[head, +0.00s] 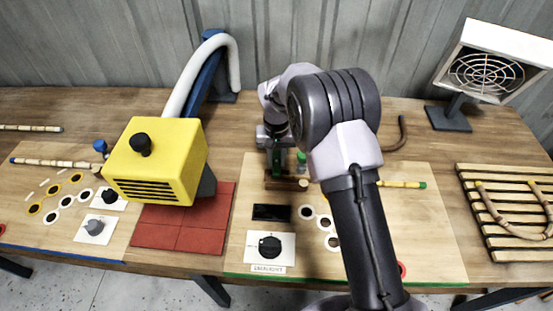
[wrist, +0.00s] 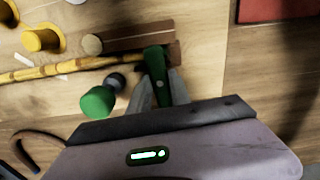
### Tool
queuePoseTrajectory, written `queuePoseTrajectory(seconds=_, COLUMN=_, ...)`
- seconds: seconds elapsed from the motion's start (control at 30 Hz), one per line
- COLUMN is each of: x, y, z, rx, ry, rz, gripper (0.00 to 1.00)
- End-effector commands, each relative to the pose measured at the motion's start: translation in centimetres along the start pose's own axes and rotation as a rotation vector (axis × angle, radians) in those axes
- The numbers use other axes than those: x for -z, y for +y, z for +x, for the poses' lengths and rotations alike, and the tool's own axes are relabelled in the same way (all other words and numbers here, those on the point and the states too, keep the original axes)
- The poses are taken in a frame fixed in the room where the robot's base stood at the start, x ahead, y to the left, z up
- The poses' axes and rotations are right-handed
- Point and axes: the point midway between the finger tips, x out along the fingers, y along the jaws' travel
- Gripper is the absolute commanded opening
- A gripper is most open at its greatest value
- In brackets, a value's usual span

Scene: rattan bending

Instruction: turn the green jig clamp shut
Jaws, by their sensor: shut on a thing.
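The green jig clamp shows in the wrist view as a green lever (wrist: 155,68) between my fingers. In the head view its green part (head: 275,163) stands on the right-hand wooden board, partly hidden by my wrist. My gripper (wrist: 160,88) is shut on the green lever; in the head view my gripper (head: 274,148) is above the clamp. A pale rattan cane (wrist: 62,68) with dark bands runs to the brown block (wrist: 174,50) at the clamp. Whether the clamp presses on the cane I cannot tell.
A green knob (wrist: 98,102) on a dark post stands beside the clamp. Yellow pegs (wrist: 42,40) stand near the cane. A yellow heater box (head: 155,160) over red tiles (head: 180,235) is to the left. A slatted rack (head: 500,240) and a fan (head: 485,75) are at the right.

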Motion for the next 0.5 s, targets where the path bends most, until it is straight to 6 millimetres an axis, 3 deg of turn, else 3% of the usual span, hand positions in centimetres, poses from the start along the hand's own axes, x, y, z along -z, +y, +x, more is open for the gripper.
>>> queuePoseTrajectory(seconds=0.5, x=0.06, y=0.00, z=-0.06, rx=0.000, ry=0.002, rz=0.099, gripper=0.00)
